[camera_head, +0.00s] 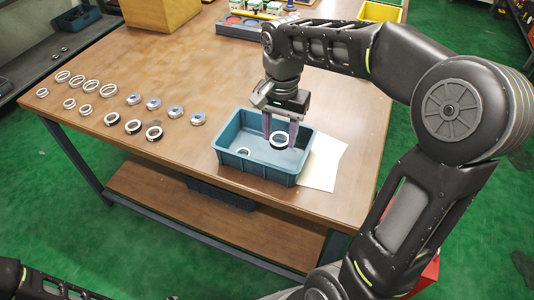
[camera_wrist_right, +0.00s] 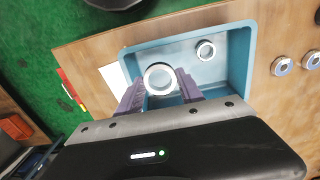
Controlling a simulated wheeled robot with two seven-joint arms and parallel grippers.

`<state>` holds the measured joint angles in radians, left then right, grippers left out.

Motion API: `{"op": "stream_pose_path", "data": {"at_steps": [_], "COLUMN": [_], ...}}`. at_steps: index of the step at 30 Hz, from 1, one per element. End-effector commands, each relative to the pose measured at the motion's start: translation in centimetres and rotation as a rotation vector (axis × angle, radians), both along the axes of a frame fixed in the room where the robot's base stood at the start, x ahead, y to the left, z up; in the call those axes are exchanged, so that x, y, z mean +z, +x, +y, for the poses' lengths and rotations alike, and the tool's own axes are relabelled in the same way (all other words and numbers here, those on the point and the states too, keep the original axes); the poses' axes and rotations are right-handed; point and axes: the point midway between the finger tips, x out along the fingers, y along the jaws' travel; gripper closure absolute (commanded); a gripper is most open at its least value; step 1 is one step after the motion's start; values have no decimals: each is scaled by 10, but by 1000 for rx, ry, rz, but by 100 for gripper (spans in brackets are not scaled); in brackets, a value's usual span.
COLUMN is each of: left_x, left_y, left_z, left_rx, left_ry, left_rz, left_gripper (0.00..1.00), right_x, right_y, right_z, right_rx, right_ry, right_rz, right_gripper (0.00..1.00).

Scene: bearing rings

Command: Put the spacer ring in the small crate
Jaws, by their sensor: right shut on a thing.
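My right gripper (camera_head: 281,124) reaches down over the small blue crate (camera_head: 227,161) and is shut on a pale ring (camera_head: 273,142). In the wrist view the ring (camera_wrist_right: 148,76) sits between the purple fingertips (camera_wrist_right: 160,92), above the crate floor. Whether it touches the floor is hard to tell. A smaller silver ring (camera_head: 244,151) lies inside the crate at the left; it also shows in the wrist view (camera_wrist_right: 206,43). I cannot tell from looks alone which is the spacer ring. My left gripper is out of the head view; only part of that arm shows at lower left.
Several rings in rows, some silver, some black-edged (camera_head: 154,134), some blue-centred (camera_head: 176,111), lie on the wooden table (camera_head: 200,60) left of the crate. A white sheet (camera_head: 325,162) lies beside the crate at right. A yellow box (camera_head: 160,12) and a tray of parts (camera_head: 240,25) stand behind.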

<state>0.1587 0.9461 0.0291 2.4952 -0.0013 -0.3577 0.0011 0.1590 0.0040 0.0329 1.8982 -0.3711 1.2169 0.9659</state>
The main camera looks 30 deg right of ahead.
Motion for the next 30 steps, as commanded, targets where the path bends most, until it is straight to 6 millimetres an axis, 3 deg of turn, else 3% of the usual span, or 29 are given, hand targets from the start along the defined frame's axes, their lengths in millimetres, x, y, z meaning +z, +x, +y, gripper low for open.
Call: {"op": "stream_pose_path", "data": {"at_steps": [5, 13, 25, 30], "left_x": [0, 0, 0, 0], "left_y": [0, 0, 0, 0], "left_z": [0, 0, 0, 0], "left_rx": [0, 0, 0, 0], "left_ry": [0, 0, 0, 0], "left_rz": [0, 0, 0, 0], "left_gripper": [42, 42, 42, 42], "right_x": [-11, -57, -65, -86], "right_y": [0, 0, 0, -1], "right_z": [0, 0, 0, 0], "right_rx": [1, 1, 2, 2], "right_ry": [0, 1, 0, 1], "right_rz": [2, 3, 0, 4], "right_gripper": [100, 100, 100, 100]}}
